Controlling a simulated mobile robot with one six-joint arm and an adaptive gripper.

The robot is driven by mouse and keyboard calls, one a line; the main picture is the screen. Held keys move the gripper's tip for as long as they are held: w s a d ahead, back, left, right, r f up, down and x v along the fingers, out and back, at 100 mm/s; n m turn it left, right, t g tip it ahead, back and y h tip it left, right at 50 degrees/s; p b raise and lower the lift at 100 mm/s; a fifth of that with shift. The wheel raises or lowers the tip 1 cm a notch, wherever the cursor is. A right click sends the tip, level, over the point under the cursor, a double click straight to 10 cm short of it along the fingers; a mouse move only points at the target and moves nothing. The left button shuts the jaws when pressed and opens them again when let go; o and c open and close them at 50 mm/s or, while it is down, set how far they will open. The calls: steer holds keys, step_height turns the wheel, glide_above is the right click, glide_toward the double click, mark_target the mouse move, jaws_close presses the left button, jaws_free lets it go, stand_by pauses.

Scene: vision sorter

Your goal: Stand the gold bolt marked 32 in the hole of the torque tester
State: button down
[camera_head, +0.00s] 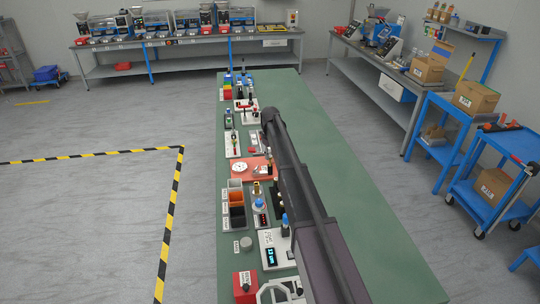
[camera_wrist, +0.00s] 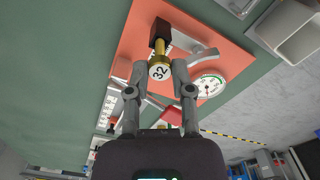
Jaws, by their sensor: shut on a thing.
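In the wrist view, the gold bolt (camera_wrist: 158,59) shows its round pale head marked 32 towards the camera. My gripper (camera_wrist: 160,70) is shut on it, with one finger on each side of the head. The bolt's shank points away to a dark block (camera_wrist: 160,32) on a salmon-coloured board; I cannot tell whether its tip is in a hole there or only in front of it. The board carries a round white dial (camera_wrist: 209,86), which I take for the torque tester. In the head view the salmon board (camera_head: 235,174) lies mid-bench, and my arm hides the bolt.
In the head view, an orange and dark bin group (camera_head: 236,197) and a white device with a display (camera_head: 276,258) stand nearer on the green bench (camera_head: 385,245). More fixtures line its left edge beyond the board. The bench's right side is clear.

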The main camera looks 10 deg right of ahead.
steer(key=shift+f+b, duration=1.05)
steer(key=shift+f, duration=0.1)
stand_by(0.4)
steer(key=shift+c, duration=2.1)
jaws_free()
steer(key=o, duration=0.4)
steer(key=shift+r, duration=0.2)
steer(key=shift+r+p, duration=3.85)
steer(key=shift+p, duration=0.15)
